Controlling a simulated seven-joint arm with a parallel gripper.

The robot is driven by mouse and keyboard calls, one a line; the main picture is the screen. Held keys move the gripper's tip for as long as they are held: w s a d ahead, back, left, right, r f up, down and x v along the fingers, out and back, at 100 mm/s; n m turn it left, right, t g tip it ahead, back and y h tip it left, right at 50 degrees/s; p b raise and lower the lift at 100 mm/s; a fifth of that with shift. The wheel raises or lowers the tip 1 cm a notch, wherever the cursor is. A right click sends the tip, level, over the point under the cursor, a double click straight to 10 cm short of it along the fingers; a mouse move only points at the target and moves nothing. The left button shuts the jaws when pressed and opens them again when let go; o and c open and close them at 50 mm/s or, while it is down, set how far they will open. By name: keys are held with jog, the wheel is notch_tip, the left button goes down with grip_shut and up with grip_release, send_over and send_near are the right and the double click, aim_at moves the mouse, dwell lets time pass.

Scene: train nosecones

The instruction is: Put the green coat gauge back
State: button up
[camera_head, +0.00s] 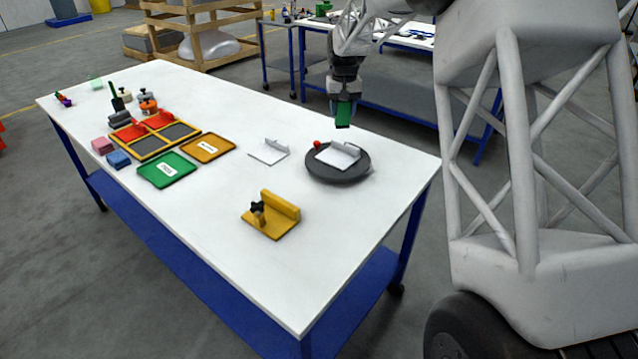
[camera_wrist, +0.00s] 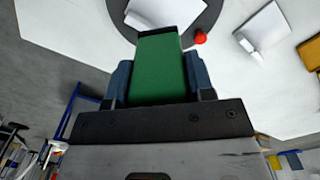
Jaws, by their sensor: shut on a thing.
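The green coat gauge (camera_wrist: 160,70) is a green block held between the two fingers of my gripper (camera_wrist: 160,85), which is shut on it. In the head view my gripper (camera_head: 344,98) holds the green gauge (camera_head: 344,116) in the air above the far right part of the white table (camera_head: 190,220), over the back edge of the dark round turntable (camera_head: 328,172). The gauge is clear of the surface. Its lower end points down, and its upper part is hidden by the fingers. A green tray (camera_head: 167,183) with a white label lies flat at the table's left middle.
The turntable carries a white angled piece (camera_head: 338,156) and a red knob (camera_head: 317,145). A similar white bracket (camera_head: 270,152) and a yellow fixture (camera_head: 271,215) stand nearby. An orange tray (camera_head: 208,147), a red-and-yellow divided tray (camera_head: 155,135) and sponges (camera_head: 118,159) lie left. The near table middle is clear.

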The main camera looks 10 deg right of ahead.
jog(key=shift+s+a+f, duration=0.15)
jog(key=shift+a, duration=0.45)
jog(key=s+a+f+n, duration=0.3)
jog(key=s+a, duration=0.4)
jog(key=a, duration=0.4)
jog(key=s+a+f+n, duration=0.3)
jog(key=s+a, duration=0.4)
jog(key=a, duration=0.5)
jog(key=s+a+f+n, duration=0.3)
jog(key=s+a, duration=0.4)
jog(key=a, duration=0.4)
jog(key=shift+a+f, duration=0.2)
jog(key=shift+f, duration=0.7)
jog(key=w+a, duration=0.2)
jog(key=w, duration=0.2)
jog(key=w+a+f, duration=0.1)
jog(key=w+a, duration=0.2)
jog(key=w, duration=0.2)
jog(key=w+a, duration=0.2)
jog(key=w, duration=0.3)
jog(key=shift+a+f, duration=0.25)
jog(key=shift+f, duration=1.75)
